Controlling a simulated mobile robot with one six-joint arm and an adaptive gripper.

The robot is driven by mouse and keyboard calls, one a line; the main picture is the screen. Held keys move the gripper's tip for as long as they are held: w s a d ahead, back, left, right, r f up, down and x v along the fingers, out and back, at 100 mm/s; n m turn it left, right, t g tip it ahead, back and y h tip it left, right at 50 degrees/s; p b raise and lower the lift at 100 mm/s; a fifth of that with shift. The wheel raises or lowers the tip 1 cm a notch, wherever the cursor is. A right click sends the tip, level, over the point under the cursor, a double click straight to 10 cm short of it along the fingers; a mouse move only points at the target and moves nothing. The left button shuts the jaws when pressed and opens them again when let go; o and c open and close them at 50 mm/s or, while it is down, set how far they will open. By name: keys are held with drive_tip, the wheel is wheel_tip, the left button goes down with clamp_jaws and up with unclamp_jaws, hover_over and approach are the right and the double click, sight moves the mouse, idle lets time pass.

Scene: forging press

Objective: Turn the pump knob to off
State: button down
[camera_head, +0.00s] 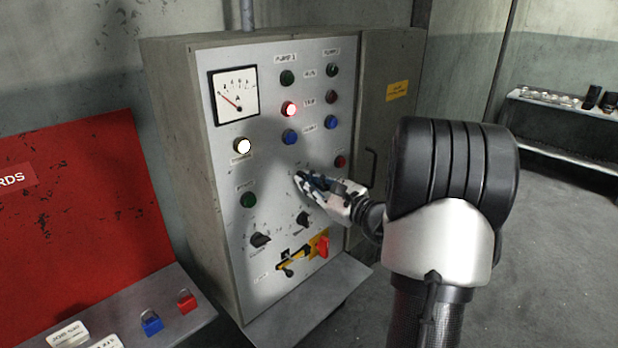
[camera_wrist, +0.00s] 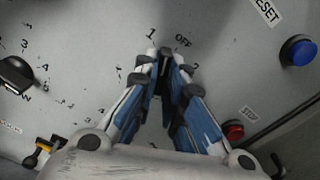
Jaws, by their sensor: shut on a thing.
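The pump knob (camera_wrist: 165,64) is a small dark knob on the grey control panel (camera_head: 225,165). In the wrist view the marks "1", "OFF" and "2" stand around its top, with OFF just right of top centre. My gripper (camera_wrist: 166,68) is shut on the knob, one finger on each side. The fingers hide most of the knob, so where its pointer stands cannot be told. In the head view my gripper (camera_head: 310,180) reaches the panel from the right and covers the knob there.
Around the knob are a blue RESET button (camera_wrist: 298,50), a red STOP button (camera_wrist: 233,131) and another black selector (camera_wrist: 14,74). A shelf with padlocks (camera_head: 152,321) stands at the lower left.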

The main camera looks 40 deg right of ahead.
drive_tip(key=m+p, duration=0.3)
drive_tip(key=m, duration=0.1)
drive_tip(key=shift+m, duration=0.3)
idle(0.3)
drive_tip(key=c, duration=1.7)
unclamp_jaws()
drive_tip(key=s, duration=0.8)
drive_tip(key=s+d, duration=0.1)
drive_tip(key=s, duration=0.3)
